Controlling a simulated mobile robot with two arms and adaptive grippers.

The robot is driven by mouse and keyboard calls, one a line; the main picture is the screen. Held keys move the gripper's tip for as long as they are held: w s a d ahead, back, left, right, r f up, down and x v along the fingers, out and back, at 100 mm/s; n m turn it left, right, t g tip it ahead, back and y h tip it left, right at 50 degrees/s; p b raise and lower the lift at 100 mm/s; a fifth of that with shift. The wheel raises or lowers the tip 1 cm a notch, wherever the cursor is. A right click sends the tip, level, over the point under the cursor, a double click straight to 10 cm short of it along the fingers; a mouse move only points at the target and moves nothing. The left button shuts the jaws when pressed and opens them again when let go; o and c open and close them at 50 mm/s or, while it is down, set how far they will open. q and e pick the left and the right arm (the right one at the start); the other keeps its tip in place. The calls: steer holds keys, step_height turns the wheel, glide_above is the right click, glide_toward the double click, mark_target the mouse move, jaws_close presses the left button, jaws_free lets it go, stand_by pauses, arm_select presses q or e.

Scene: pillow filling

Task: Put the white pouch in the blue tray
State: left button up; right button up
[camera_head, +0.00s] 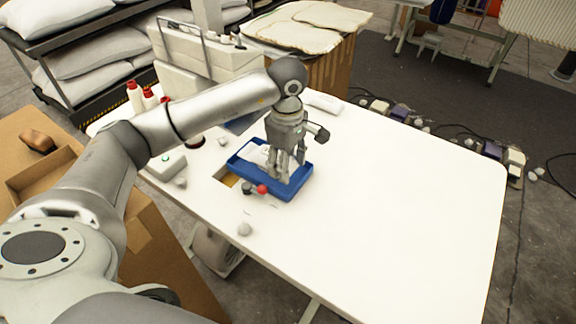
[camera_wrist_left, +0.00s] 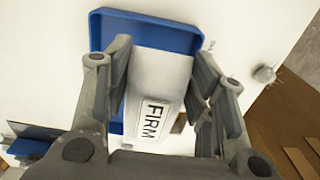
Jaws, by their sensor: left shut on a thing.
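The blue tray (camera_head: 290,193) lies on the white table, and its far end also shows in the left wrist view (camera_wrist_left: 150,32). My left gripper (camera_head: 281,172) points down over the tray. In the left wrist view my left gripper (camera_wrist_left: 163,68) is shut on the white pouch (camera_wrist_left: 160,82), which lies between the fingers and carries a label reading FIRM. In the head view the pouch (camera_head: 257,154) shows partly behind the fingers, within the tray's outline. I cannot tell whether it touches the tray floor. My right gripper is not in view.
A red knob (camera_head: 262,189) and a dark knob stand at the tray's near edge, beside a table opening. Small white tufts (camera_head: 245,229) lie around. A white packet (camera_head: 325,103) lies behind the gripper. The right part of the table (camera_head: 410,210) is clear.

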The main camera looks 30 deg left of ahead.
arm_select(q)
steer(key=shift+w+a+f, duration=0.15)
steer(key=shift+w+f, duration=0.25)
steer(key=shift+f, duration=0.1)
steer(key=shift+w+a+f, duration=0.15)
steer(key=shift+w+f, duration=0.25)
steer(key=shift+f, duration=0.1)
steer(key=shift+w+a+f+p, duration=0.1)
steer(key=shift+f+p, duration=0.2)
steer(key=shift+p, duration=0.15)
step_height(320, 180, down, 2)
steer(key=shift+f+p, duration=0.1)
steer(key=shift+p, duration=0.6)
steer(key=shift+f, duration=0.3)
steer(key=shift+f, duration=0.15)
steer(key=o, duration=0.9)
steer(key=shift+o, duration=0.2)
